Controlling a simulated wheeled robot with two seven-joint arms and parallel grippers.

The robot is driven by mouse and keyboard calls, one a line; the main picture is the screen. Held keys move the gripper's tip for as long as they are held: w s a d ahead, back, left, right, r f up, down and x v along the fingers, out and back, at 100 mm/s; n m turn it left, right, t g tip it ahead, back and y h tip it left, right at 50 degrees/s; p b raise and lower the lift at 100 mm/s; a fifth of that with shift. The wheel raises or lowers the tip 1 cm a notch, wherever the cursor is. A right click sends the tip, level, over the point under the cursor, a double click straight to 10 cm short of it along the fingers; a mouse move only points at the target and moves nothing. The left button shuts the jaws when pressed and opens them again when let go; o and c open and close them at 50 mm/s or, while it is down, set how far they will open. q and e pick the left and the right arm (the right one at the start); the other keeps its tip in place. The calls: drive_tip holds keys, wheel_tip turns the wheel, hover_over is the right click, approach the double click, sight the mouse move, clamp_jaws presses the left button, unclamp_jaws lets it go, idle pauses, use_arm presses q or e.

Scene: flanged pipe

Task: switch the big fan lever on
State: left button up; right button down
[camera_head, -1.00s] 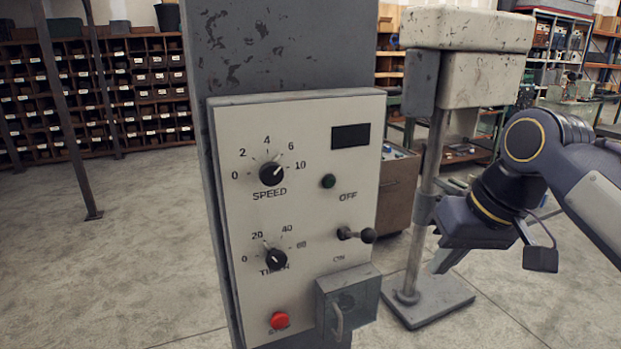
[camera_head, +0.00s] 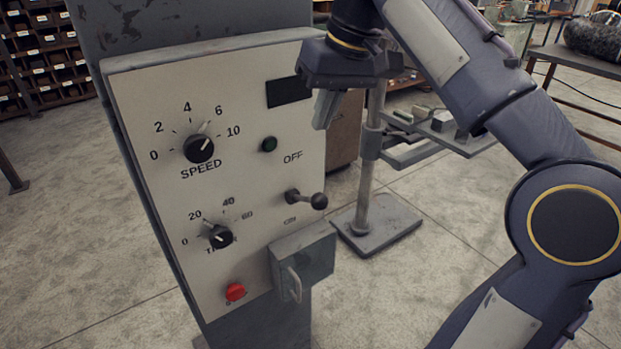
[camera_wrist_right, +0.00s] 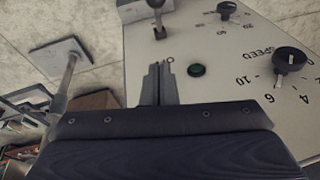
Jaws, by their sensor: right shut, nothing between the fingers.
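The lever (camera_head: 308,199) is a short dark handle with a round ball end. It sits on the pale control panel (camera_head: 150,110) between the OFF and ON labels and sticks out from the face toward the right. My right gripper (camera_head: 325,110) is shut and empty, above the lever and beside the dark display window, fingers pointing down. In the right wrist view its closed fingers (camera_wrist_right: 160,78) point toward the lever (camera_wrist_right: 157,18), with a gap between them and the OFF label near the tips. My left gripper is not in view.
The panel carries a SPEED knob (camera_head: 198,148), a timer knob (camera_head: 220,237), a green button (camera_head: 269,145) and a red button (camera_head: 235,292). A grey box with a handle (camera_head: 303,256) juts out below the lever. A post on a base plate (camera_head: 377,222) stands behind.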

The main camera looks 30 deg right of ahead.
drive_tip(key=b, duration=0.1)
hover_over(306, 199)
drive_tip(key=w+d, duration=0.2)
wheel_tip(306, 199, down, 8)
drive_tip(key=f, duration=0.1)
drive_tip(key=s+f, duration=0.2)
drive_tip(key=f, duration=0.1)
drive_tip(key=shift+a, duration=0.4)
drive_tip(key=shift+s, duration=0.1)
drive_tip(key=s+f+t+b, duration=0.1)
drive_tip(key=f+t+b, duration=0.3)
drive_tip(key=b, duration=1)
drive_tip(key=s+f+t+y+b, duration=0.1)
drive_tip(key=f+t+b, duration=0.4)
drive_tip(key=b, duration=1)
drive_tip(key=shift+s+n+t, duration=0.4)
drive_tip(key=shift+s+t, duration=0.3)
drive_tip(key=shift+t, duration=0.3)
drive_tip(key=shift+d, duration=0.1)
drive_tip(key=shift+f, duration=0.15)
